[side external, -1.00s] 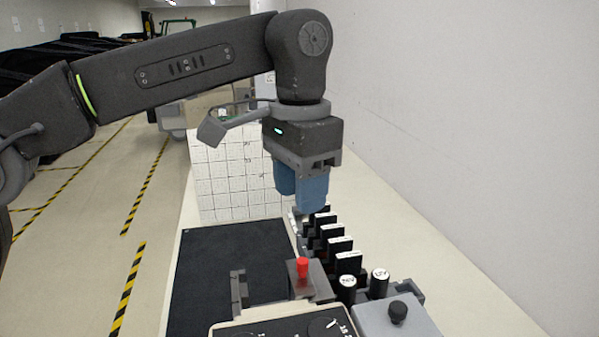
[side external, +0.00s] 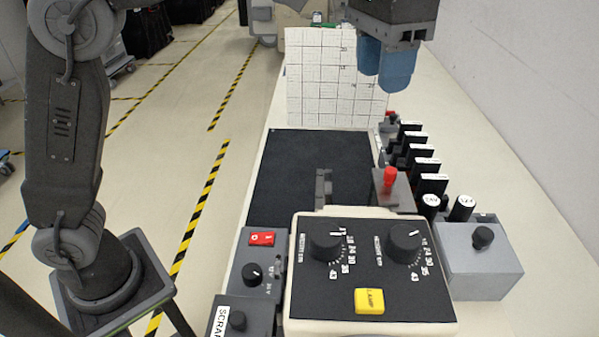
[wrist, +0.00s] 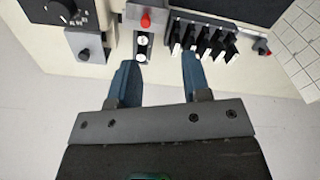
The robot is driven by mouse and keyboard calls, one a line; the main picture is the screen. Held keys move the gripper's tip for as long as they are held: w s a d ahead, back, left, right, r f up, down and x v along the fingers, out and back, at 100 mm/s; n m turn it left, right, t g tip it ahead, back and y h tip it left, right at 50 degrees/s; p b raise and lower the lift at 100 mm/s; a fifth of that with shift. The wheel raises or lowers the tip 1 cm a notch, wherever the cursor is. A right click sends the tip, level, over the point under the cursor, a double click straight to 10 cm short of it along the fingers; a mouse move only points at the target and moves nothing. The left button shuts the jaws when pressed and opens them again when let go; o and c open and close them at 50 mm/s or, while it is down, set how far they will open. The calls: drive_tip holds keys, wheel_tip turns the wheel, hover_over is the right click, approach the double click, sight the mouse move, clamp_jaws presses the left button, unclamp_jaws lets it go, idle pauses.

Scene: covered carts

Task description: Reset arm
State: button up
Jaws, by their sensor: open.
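My gripper (side external: 385,62) has blue fingers and hangs in the air above the bench, near the top right in the side external view. In the wrist view my gripper (wrist: 158,80) is open, with a clear gap between the fingers and nothing held. Several black holders with white tops (side external: 424,165) stand in a row below it on the right of the bench. Two black cylinders with white labelled tops (side external: 463,208) stand in front of that row.
A control box (side external: 372,262) with two dials and a yellow button stands at the front. Beside it are a red switch (side external: 262,238) and a grey box (side external: 483,255) with a black knob. A white gridded panel (side external: 320,80) stands behind.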

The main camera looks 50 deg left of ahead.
drive_tip(key=s+a+f+n+t, duration=0.3)
drive_tip(key=s+a, duration=0.5)
drive_tip(key=a, duration=0.5)
drive_tip(key=s+a+f+n+t, duration=0.1)
drive_tip(key=s+a+f+t, duration=0.1)
drive_tip(key=s+a+f, duration=0.4)
drive_tip(key=s+f, duration=0.4)
drive_tip(key=f, duration=0.1)
drive_tip(key=shift+a+f+n, duration=0.2)
drive_tip(key=shift+f+n, duration=0.15)
drive_tip(key=shift+n, duration=0.05)
drive_tip(key=shift+o, duration=0.2)
